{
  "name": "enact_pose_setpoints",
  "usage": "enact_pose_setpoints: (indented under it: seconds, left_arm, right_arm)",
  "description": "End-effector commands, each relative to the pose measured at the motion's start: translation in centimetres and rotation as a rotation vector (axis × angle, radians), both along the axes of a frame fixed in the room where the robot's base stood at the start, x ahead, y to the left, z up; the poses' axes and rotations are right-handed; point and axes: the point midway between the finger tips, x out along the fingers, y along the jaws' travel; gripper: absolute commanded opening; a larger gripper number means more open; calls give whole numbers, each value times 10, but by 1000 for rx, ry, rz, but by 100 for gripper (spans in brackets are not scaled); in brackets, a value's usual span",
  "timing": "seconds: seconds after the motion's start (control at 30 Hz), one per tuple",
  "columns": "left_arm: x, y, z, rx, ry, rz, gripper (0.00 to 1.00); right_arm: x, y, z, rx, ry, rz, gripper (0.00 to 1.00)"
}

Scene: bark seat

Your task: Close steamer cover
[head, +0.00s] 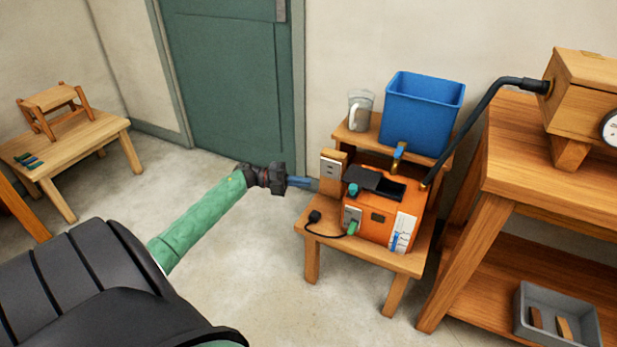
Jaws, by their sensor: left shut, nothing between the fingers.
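The orange steamer (377,217) stands on a low wooden stool in the head view. On its top is a dark cover (367,178) beside a dark opening (394,191); the cover looks raised or off to the left of the opening, but its exact angle is hard to tell. A teal cap (352,189) sits at the top's left corner. My left gripper (303,182) is shut and empty, its blue fingers pointing right. It is left of the steamer and apart from the cover. My right gripper is not in view.
A wooden block with a socket (331,170) stands between my left gripper and the steamer. A blue tank (423,112) and clear jug (360,108) stand behind. A black hose (480,105) rises to a wooden box (582,92) on the right bench.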

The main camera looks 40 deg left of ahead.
Motion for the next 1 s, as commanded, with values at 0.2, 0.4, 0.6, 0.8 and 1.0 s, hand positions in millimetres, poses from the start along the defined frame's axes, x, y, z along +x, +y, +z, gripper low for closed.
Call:
enact_pose_setpoints:
  seconds: [0.2, 0.4, 0.6, 0.8, 1.0]
  left_arm:
    - [20, -33, 1, -3, -2, 1, 0]
    - [39, -64, 1, -4, -1, 2, 0]
    - [53, -88, 1, -4, 0, 1, 0]
    - [61, -100, 0, -2, 1, 1, 0]
    - [62, -101, -1, -2, 1, 1, 0]
  right_arm:
    - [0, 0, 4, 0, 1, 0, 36]
    - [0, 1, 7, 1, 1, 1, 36]
    - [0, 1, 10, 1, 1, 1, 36]
    - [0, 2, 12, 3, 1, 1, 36]
    - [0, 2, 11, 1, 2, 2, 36]
